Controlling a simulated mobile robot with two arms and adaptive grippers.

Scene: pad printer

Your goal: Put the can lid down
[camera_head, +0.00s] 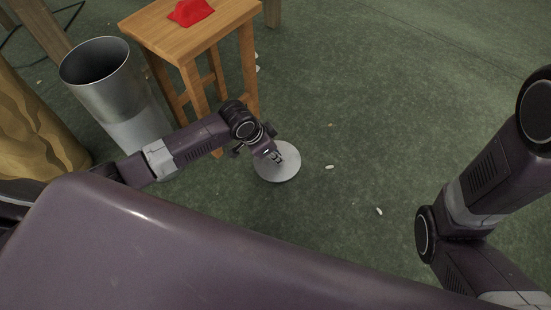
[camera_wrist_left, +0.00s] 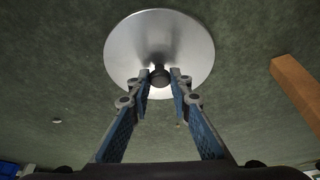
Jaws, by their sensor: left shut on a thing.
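The can lid is a round silver disc with a dark knob. In the head view the lid (camera_head: 283,170) is right of the stool's legs, over or on the green floor; I cannot tell whether it touches the floor. My left gripper (camera_head: 277,157) is at the lid's middle. In the left wrist view the lid (camera_wrist_left: 185,45) fills the upper middle, and my left gripper (camera_wrist_left: 160,76) is shut on its dark knob. The metal can (camera_head: 105,85) stands open at the upper left, without a lid on it. My right gripper is not in view.
A wooden stool (camera_head: 180,42) with a red cloth (camera_head: 190,11) on it stands beside the can. A yellowish sack-like thing (camera_head: 30,130) is at the left edge. Small white scraps (camera_head: 379,211) lie on the floor (camera_head: 370,120), which is otherwise clear to the right.

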